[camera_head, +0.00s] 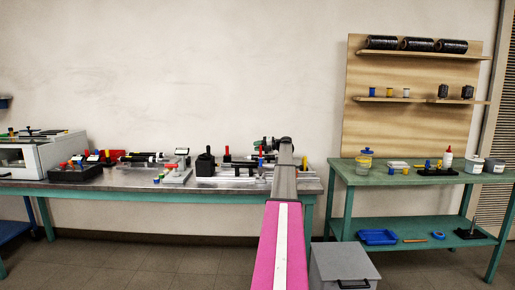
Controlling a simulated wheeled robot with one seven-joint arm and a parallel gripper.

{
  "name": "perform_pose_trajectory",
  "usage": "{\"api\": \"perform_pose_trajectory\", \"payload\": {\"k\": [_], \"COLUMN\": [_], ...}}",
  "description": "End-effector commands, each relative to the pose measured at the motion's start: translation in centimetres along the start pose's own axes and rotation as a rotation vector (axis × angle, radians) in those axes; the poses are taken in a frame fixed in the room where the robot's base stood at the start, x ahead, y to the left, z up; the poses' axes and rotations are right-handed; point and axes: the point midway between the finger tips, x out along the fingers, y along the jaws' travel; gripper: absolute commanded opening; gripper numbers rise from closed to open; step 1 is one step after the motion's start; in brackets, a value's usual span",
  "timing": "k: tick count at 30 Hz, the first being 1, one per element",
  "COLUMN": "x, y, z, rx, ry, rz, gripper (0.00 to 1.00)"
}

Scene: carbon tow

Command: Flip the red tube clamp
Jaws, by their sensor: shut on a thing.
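My arm reaches forward over the right part of the steel-topped workbench (160,189). My gripper (266,146) is small and dark at its far end, low over a bench fixture, and its fingertips are hard to make out. A small red piece (275,144), which looks like the red tube clamp, shows right at the gripper. The gripper appears shut on it; my arm hides part of this spot. Another upright red handle (226,152) stands further left on the same fixture. A blue piece (261,161) sits just below the gripper.
A black block (205,163) and a stand with a red part (181,165) lie left of the fixture. A black bin of coloured parts (78,172) is further left. A green table (400,177) with jars stands right. A grey bin (342,262) is on the floor.

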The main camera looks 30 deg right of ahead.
Motion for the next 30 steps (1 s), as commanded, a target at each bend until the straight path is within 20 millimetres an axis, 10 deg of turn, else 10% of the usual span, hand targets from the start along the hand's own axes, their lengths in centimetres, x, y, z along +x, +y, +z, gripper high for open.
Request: {"api": "perform_pose_trajectory", "payload": {"k": [25, 27, 30], "x": [0.08, 0.08, 0.09], "y": [-0.77, -0.76, -0.73], "z": [0.54, 0.53, 0.53], "rx": [0.137, 0.137, 0.137], "ry": [0.02, 0.02, 0.021], "rz": [-0.011, -0.011, -0.01], "gripper": [0.0, 0.46, 0.51]}}
